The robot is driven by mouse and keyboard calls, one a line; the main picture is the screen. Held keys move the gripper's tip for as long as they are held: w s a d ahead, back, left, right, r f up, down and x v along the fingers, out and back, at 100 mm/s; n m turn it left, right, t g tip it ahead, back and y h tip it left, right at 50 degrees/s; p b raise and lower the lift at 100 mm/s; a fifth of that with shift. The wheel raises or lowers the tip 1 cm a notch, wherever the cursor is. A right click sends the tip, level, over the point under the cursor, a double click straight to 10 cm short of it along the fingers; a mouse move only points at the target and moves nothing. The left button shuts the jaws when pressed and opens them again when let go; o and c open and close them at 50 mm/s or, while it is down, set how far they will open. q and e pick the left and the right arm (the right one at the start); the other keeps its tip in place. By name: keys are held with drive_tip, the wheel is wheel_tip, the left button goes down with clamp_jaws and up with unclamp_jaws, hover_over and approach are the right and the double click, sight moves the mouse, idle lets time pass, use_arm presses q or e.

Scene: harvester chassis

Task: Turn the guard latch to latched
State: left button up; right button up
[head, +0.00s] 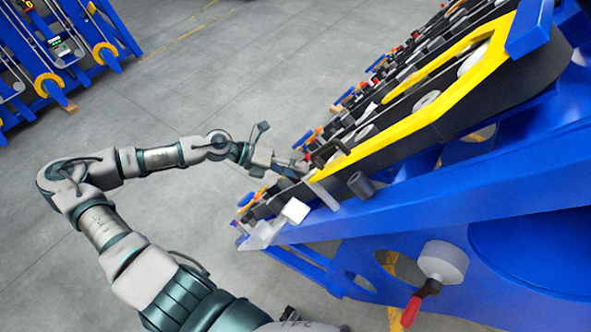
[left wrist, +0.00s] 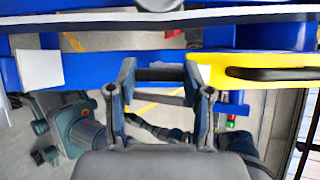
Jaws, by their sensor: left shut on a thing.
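The yellow guard (head: 440,105) runs along the sloping top of the blue chassis in the head view. Its yellow end also shows at the right in the left wrist view (left wrist: 212,68). My left gripper (head: 292,168) is at the lower end of the guard. In the left wrist view, its fingers (left wrist: 161,88) are shut on a short dark bar (left wrist: 160,74) beside the guard's yellow end. This bar appears to be the guard latch. Which way the latch is turned is hard to tell. My right gripper is not in view.
The blue chassis frame (head: 400,212) fills the right side. A white knob (head: 443,262) and a red handle (head: 411,311) stick out of its near side. Another blue rack (head: 60,60) stands at the far left. The grey floor (head: 250,75) between them is clear.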

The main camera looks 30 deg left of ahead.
use_arm(q)
drive_tip(key=shift+w+a+n+y+b, duration=0.1)
drive_tip(key=shift+w+n+y+b, duration=0.05)
drive_tip(key=shift+n+y+b, duration=0.2)
drive_tip(key=shift+r, duration=0.1)
drive_tip(key=o, duration=1.2)
drive_tip(key=shift+c, duration=0.2)
drive_tip(key=shift+a, duration=0.1)
